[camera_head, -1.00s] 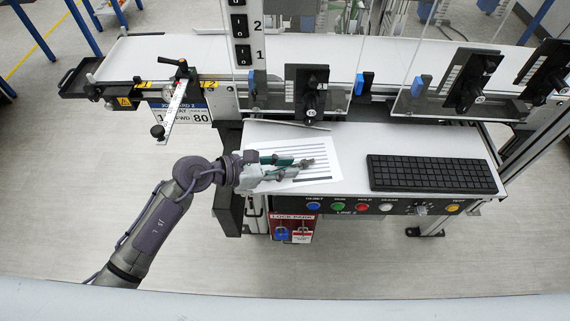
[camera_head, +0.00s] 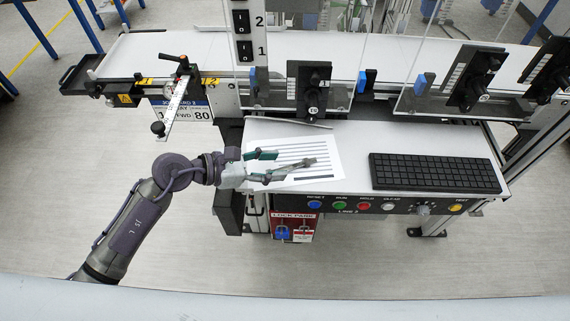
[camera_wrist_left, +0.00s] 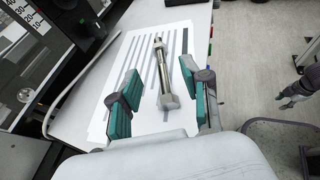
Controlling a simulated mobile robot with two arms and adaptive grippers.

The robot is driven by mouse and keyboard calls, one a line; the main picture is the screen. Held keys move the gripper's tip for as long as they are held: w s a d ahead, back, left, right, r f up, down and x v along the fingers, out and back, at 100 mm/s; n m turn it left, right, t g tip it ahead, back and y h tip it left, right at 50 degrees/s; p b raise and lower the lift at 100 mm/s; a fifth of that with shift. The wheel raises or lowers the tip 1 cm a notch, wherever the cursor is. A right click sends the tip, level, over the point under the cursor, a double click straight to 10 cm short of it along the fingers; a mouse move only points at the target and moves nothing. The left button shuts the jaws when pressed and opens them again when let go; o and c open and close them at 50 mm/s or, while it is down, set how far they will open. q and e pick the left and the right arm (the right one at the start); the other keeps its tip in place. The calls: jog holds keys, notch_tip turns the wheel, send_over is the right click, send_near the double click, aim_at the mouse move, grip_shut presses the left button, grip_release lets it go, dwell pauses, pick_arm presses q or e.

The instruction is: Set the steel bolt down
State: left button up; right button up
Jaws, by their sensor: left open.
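The steel bolt (camera_wrist_left: 163,75) lies on the lined white paper (camera_wrist_left: 124,65) in the left wrist view, with its hex head toward my gripper and a nut at the far end. In the left wrist view the open fingers (camera_wrist_left: 162,103) stand on both sides of the head end, with visible gaps to the bolt.
The paper lies on a white shelf (camera_head: 355,150) with a black keyboard (camera_head: 432,173) at its right. Coloured buttons (camera_head: 339,206) line the front edge. A thin rod (camera_head: 288,122) lies behind the paper. Clear guard panels and black clamps (camera_head: 311,92) stand behind the shelf.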

pick_arm(q)
jog(key=b+v, duration=0.1)
jog(key=v, duration=0.6)
jog(key=shift+f, duration=0.2)
jog(key=shift+s+a+r+b, duration=0.25)
jog(key=shift+a+r+b, duration=0.15)
jog(key=shift+a, duration=0.15)
